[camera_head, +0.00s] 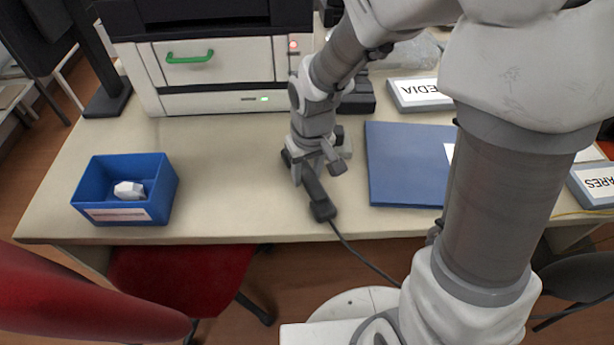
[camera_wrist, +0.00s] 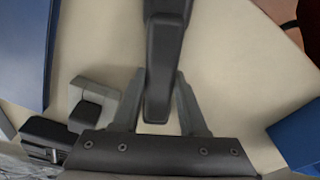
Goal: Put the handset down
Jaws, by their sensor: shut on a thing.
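The dark handset (camera_head: 318,200) is at the front middle of the table, with a cord running from its near end over the table's front edge. My gripper (camera_head: 312,176) comes down on it from above. In the wrist view the handset (camera_wrist: 162,60) lies between the two fingers of my gripper (camera_wrist: 160,105), which are shut on its grip. The handset is over or on the tabletop; I cannot tell if it touches. Its far end is partly hidden by my gripper in the head view.
A blue folder (camera_head: 408,165) lies right of my gripper. A blue bin (camera_head: 124,190) with a white object (camera_head: 129,190) inside stands at the left. A printer (camera_head: 205,70) stands at the back. The table (camera_head: 235,175) is clear between bin and handset.

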